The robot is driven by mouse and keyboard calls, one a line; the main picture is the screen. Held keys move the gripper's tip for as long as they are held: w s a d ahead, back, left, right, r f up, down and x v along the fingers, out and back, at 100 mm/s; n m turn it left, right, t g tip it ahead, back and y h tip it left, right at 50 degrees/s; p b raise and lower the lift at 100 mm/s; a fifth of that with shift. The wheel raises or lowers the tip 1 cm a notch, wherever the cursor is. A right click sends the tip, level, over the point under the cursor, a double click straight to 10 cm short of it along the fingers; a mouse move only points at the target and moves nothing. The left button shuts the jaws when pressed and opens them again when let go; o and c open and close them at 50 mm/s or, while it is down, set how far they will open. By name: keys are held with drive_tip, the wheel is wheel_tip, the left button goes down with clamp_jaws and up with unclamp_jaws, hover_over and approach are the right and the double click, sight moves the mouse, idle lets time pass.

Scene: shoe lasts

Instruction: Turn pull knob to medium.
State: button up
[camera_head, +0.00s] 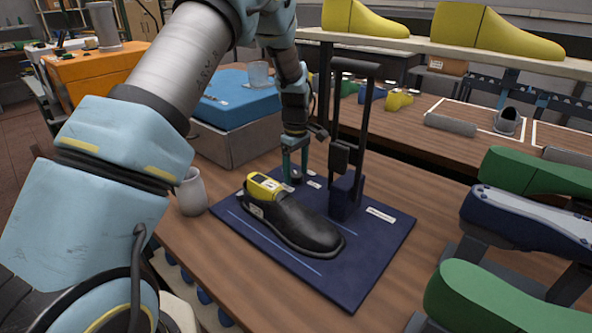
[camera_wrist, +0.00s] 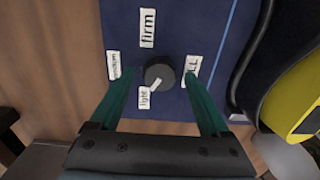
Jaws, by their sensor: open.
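The pull knob (camera_wrist: 160,74) is a round dark knob on the blue board, seen in the wrist view. A pale mark on it points down and left, toward the "light" label (camera_wrist: 144,98). The "medium" label (camera_wrist: 113,65) is to its left, the "firm" label (camera_wrist: 147,28) above, and a partly covered label (camera_wrist: 192,70) to its right. My gripper (camera_wrist: 159,80) is open, its green fingers on either side of the knob; I cannot tell whether they touch it. In the head view my gripper (camera_head: 295,172) points down at the board's far left part, mostly hiding the knob.
A black shoe (camera_head: 300,222) with a yellow last lies on the blue board (camera_head: 375,238), close to my gripper. A dark upright frame (camera_head: 363,130) stands just right of the gripper. A grey cup (camera_head: 191,192) and a box with a blue top (camera_head: 235,103) are on the left.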

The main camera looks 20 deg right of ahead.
clamp_jaws()
idle(0.5)
drive_tip(key=m+b, duration=0.2)
drive_tip(key=m, duration=0.3)
drive_tip(key=shift+m, duration=0.3)
drive_tip(key=m+b, duration=0.1)
drive_tip(key=m, duration=0.4)
drive_tip(key=shift+d+m, duration=0.1)
drive_tip(key=shift+m, duration=0.3)
drive_tip(key=shift+r+m, duration=0.1)
drive_tip(key=shift+m, duration=0.2)
unclamp_jaws()
